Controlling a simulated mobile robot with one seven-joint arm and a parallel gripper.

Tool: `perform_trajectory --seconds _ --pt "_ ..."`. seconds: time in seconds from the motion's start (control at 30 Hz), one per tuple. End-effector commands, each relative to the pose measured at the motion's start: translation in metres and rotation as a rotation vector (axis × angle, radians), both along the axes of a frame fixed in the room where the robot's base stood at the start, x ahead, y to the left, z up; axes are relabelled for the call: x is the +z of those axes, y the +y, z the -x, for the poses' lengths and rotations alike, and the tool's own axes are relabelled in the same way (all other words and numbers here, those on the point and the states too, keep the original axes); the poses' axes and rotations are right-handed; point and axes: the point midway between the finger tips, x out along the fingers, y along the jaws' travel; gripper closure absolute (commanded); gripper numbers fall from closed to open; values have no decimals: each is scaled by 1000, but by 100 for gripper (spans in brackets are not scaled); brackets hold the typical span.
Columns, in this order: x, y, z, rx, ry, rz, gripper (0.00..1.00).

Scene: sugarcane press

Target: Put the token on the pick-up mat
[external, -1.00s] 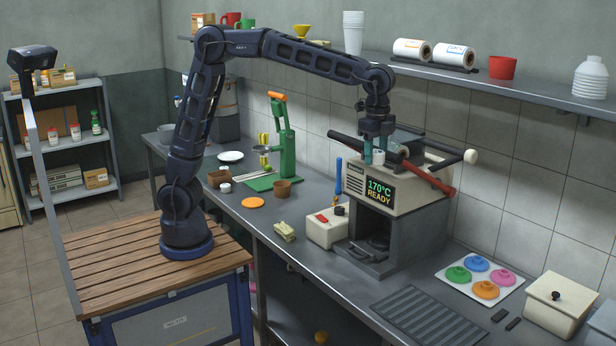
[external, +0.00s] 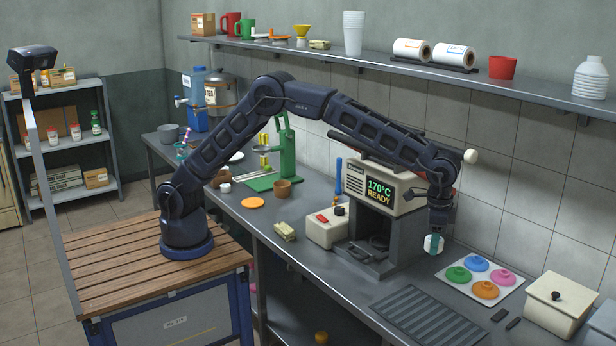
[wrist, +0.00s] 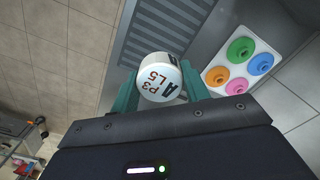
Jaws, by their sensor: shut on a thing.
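My gripper (external: 434,243) is shut on a white cylinder marked with a black A and red-brown P3 L5, which fills the middle of the wrist view (wrist: 159,82) between the teal fingers. It hangs in the air in front of the press's right side, left of a white board (external: 447,268). The board bears green, blue, pink and orange knobbed discs, apart from my gripper. A dark ribbed mat (external: 428,319) lies bare on the counter, below and nearer the camera; it also shows in the wrist view (wrist: 165,35). I cannot tell which thing is called the token.
The press (external: 385,225) with its display 170°C READY stands left of my gripper. A cream lidded box (external: 553,308) stands at the right. An orange disc (external: 253,202) lies farther left.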

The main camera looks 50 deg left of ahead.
Motion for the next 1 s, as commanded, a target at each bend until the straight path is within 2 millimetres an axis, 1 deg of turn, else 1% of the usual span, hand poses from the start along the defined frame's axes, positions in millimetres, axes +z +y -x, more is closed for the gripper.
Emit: perform_trajectory --seconds 0.03,0.1,0.2,0.3,0.37,0.47,0.8,1.0 --pt "-12 -9 2 19 0 -2 76" --pt "-23 -18 4 46 0 -2 76" --pt "-35 -27 6 74 0 -2 76" --pt "-42 -32 7 92 -1 -1 76" --pt "-48 -34 7 96 0 -1 76" --pt "-62 -34 7 98 1 -2 76" --pt "-135 -33 8 98 1 -4 76" --pt "-176 -34 8 97 1 -2 76"
